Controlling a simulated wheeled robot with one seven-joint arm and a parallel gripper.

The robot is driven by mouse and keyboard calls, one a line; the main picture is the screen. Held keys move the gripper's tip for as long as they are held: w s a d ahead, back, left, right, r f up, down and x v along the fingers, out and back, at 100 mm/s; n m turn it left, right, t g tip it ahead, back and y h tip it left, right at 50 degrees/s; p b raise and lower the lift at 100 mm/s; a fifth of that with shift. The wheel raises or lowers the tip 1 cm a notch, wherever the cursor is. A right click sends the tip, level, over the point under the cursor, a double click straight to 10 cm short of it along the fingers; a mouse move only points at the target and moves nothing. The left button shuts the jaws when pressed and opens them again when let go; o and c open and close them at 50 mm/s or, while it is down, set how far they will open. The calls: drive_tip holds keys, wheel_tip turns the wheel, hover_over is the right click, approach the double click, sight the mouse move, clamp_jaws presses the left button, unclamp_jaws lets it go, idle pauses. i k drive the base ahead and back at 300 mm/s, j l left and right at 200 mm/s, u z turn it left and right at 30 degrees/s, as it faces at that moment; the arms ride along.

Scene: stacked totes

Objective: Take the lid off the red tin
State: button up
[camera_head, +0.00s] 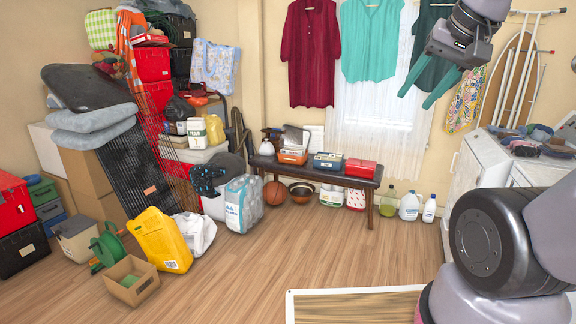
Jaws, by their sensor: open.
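A red box-shaped tin (347,169) sits at the right end of the dark bench (318,174), below the window. Its top looks flat and closed, but the lid's edge is too small to make out. My gripper (418,98) is at the upper right, in front of the hanging clothes in the picture. Its two teal fingers point down and to the left, spread apart with nothing between them. It appears well above the tin and to its right, not touching it.
An open orange box (293,157) and an open blue box (328,161) holding cards stand left of the tin. Bottles (409,206) stand on the floor right of the bench. Stacked totes (152,65) fill the left. The wooden floor (270,255) before the bench is clear.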

sight(351, 161)
drive_tip(key=i, duration=2.25)
drive_tip(key=i+u, duration=0.1)
drive_tip(key=i, duration=0.8)
drive_tip(key=i+l+u, duration=0.1)
drive_tip(key=i, duration=0.8)
drive_tip(key=l+z, duration=0.1)
drive_tip(key=z, duration=1.05)
